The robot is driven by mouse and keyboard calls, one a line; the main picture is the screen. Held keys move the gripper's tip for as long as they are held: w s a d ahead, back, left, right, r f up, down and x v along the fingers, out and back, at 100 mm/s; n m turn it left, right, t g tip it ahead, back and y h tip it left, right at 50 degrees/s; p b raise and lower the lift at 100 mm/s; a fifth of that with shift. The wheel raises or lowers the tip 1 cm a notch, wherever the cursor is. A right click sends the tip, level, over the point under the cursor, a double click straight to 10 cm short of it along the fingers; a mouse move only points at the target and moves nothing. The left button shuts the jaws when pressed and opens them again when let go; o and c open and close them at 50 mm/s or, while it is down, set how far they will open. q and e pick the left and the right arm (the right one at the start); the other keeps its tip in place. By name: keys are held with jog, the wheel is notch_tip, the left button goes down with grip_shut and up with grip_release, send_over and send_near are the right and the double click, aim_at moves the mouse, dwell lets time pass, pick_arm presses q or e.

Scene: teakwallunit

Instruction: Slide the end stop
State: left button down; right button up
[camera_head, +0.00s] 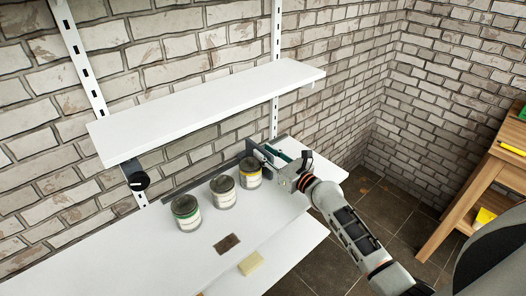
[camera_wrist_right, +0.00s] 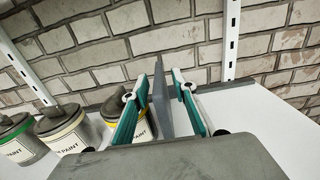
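The end stop is a grey upright plate (camera_wrist_right: 162,100) standing on the lower white shelf (camera_head: 160,250), close to the brick wall. In the head view its dark plate (camera_head: 254,151) shows beside the rightmost can, partly hidden by my gripper. My right gripper (camera_head: 272,157) reaches in from the right, low over the shelf. In the right wrist view its two green-and-grey fingers (camera_wrist_right: 158,88) stand on either side of the plate, apart, with small gaps visible. Whether either finger touches the plate is unclear. My left gripper is not in view.
Three paint cans, green-banded (camera_head: 187,213), pale (camera_head: 223,191) and yellow-banded (camera_head: 250,172), stand left of the plate. A brown patch (camera_head: 227,243) and a yellow block (camera_head: 250,263) lie in front. An upper white shelf (camera_head: 210,105) overhangs. A wooden bench (camera_head: 475,190) stands right.

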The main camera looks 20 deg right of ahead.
jog(key=v, duration=1)
jog(key=shift+s, duration=0.25)
jog(key=shift+s+d, duration=0.1)
jog(key=shift+d, duration=0.05)
